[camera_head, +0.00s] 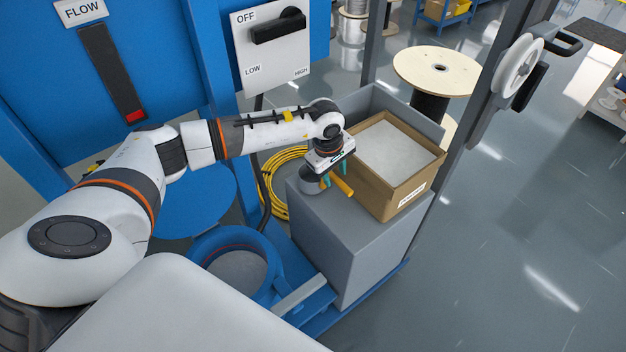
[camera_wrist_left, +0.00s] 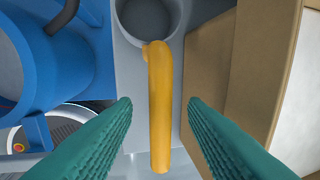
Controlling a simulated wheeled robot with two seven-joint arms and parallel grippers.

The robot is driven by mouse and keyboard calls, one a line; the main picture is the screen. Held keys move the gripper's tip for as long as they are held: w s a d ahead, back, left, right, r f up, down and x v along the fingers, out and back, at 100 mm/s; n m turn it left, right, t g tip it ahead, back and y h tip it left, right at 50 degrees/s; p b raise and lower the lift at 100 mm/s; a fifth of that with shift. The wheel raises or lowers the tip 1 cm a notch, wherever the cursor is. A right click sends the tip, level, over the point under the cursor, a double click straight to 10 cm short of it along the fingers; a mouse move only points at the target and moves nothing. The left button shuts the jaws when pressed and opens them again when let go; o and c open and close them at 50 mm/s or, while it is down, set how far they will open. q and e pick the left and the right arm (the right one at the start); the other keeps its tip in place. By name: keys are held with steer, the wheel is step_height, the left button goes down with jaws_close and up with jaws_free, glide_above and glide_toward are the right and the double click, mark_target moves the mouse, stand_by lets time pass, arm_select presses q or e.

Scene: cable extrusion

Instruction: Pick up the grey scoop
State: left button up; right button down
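The scoop has a grey cup (camera_head: 311,186) and a yellow handle (camera_head: 342,187). It is at the top of the grey box-shaped stand, left of the cardboard box. In the left wrist view the yellow handle (camera_wrist_left: 160,115) runs up the middle to the grey cup (camera_wrist_left: 148,18). My left gripper (camera_head: 335,176) is open at the scoop, pointing down. Its teal fingers lie on either side of the handle in the wrist view, with a gap on both sides. The gripper partly hides the scoop in the head view. My right gripper is not in view.
The grey stand (camera_head: 372,245) carries an open cardboard box (camera_head: 378,192) with pale contents, close to the right of the gripper. A blue round container (camera_head: 213,240) stands left of it. A grey post (camera_head: 468,150) rises on the right.

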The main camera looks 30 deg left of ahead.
mark_target(334, 177)
arm_select(q)
steer(key=f, duration=0.3)
steer(key=shift+w, duration=0.3)
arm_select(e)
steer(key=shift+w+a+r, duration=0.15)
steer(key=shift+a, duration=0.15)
arm_select(q)
steer(key=shift+c, duration=0.6)
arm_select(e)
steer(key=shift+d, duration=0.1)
arm_select(q)
jaws_close()
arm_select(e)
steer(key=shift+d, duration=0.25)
arm_select(q)
steer(key=shift+r, duration=0.1)
